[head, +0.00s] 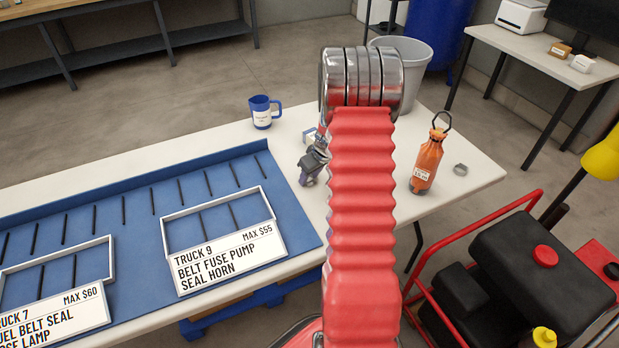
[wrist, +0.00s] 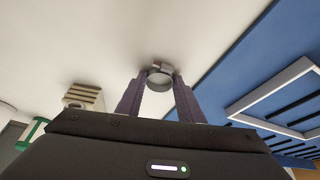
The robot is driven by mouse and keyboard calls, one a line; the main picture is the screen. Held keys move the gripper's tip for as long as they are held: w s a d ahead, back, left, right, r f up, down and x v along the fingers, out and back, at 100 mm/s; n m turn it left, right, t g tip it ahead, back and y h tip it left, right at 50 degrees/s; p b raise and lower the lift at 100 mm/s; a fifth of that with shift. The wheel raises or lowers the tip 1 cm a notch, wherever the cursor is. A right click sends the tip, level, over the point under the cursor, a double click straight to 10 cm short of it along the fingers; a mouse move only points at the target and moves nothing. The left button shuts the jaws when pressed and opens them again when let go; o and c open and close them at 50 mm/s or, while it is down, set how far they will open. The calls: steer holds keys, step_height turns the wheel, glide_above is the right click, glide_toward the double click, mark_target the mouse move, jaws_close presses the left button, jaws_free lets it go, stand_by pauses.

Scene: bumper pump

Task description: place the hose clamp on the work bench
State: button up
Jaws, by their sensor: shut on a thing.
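The hose clamp, a small grey metal ring (wrist: 160,75), is between my gripper's purple fingertips (wrist: 160,82) in the wrist view. My gripper is shut on it, close over the white bench top (wrist: 100,40). I cannot tell whether the ring touches the surface. In the head view my gripper (head: 310,172) is low over the white work bench (head: 455,190), just right of the blue tray area. My red arm hides part of the bench there, and the held ring cannot be made out in that view.
A blue mug (head: 263,112) stands behind my gripper. An orange bottle (head: 427,160) and a loose grey ring (head: 460,169) are on the bench's right part. The blue sorting board (head: 140,180) has white-framed sections with labels. A small box (wrist: 83,95) is near my gripper.

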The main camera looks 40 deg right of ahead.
mark_target(309, 180)
step_height(309, 180, up, 10)
stand_by(0.5)
stand_by(0.5)
steer(key=w+a+r, duration=0.1)
steer(key=a+r, duration=0.2)
steer(key=a, duration=0.9)
steer(key=w+a+r, duration=0.2)
steer(key=a+r, duration=0.1)
steer(key=a, duration=0.9)
steer(key=w+a+r, duration=0.1)
steer(key=a+r, duration=0.3)
steer(key=a, duration=0.9)
steer(key=shift+w, duration=0.2)
